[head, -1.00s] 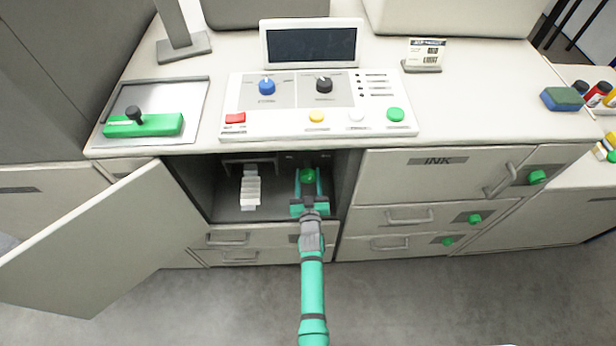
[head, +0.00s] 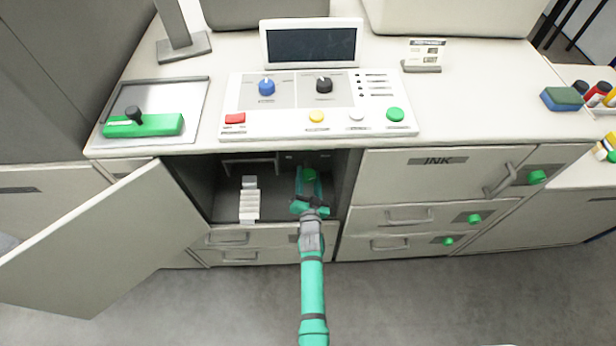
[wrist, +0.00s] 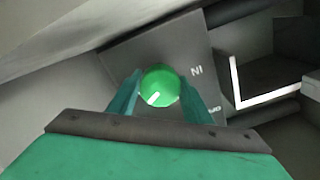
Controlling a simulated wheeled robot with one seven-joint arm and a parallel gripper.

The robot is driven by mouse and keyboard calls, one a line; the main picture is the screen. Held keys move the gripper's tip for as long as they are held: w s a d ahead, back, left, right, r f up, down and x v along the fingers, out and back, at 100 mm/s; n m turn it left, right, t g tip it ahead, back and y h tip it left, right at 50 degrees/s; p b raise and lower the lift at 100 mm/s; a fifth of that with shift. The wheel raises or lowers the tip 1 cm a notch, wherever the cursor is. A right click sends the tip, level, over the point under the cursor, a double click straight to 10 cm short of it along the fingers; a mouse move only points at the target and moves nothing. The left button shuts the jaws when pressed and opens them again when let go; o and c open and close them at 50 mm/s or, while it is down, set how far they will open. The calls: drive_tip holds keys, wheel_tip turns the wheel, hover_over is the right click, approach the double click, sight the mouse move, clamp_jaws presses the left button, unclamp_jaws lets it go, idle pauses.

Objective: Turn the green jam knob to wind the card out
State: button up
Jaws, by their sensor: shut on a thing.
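The green jam knob (head: 309,174) is inside the open compartment under the counter, at its right side. In the wrist view the round green knob (wrist: 160,86) with a white mark sits on a dark panel. My gripper (head: 309,186) reaches into the compartment. Its teal fingers stand on either side of the knob, shut on it, and the gripper is tilted in roll. The white card (head: 249,203), creased into several segments, sticks out toward the front at the compartment's left, from below a grey bracket-like slot. The card's back end is hard to make out.
The compartment door (head: 105,240) hangs open to the left. The ink cabinet (head: 440,175) and drawers with green knobs stand to the right. The counter above carries a control panel (head: 340,122) with buttons and dials. The floor in front is clear.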

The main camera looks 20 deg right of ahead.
drive_tip(key=shift+a+f, duration=0.1)
idle(0.3)
drive_tip(key=o, duration=1)
drive_tip(key=v, duration=1)
drive_tip(key=shift+s+a, duration=0.1)
drive_tip(key=shift+s, duration=0.3)
drive_tip(key=shift+s, duration=0.1)
drive_tip(key=s+a+n+y, duration=0.25)
drive_tip(key=s+a, duration=0.35)
drive_tip(key=s, duration=0.6)
drive_tip(key=s+a+r+n+g+y, duration=0.1)
drive_tip(key=s+a+r+n, duration=0.2)
drive_tip(key=s+a+r, duration=0.2)
drive_tip(key=s+a+r+n+g+y, duration=0.1)
drive_tip(key=s+a+r+n, duration=0.3)
drive_tip(key=s+r, duration=0.8)
drive_tip(key=s+a, duration=0.1)
drive_tip(key=s, duration=0.4)
drive_tip(key=shift+s+a, duration=0.15)
drive_tip(key=shift+s, duration=0.2)
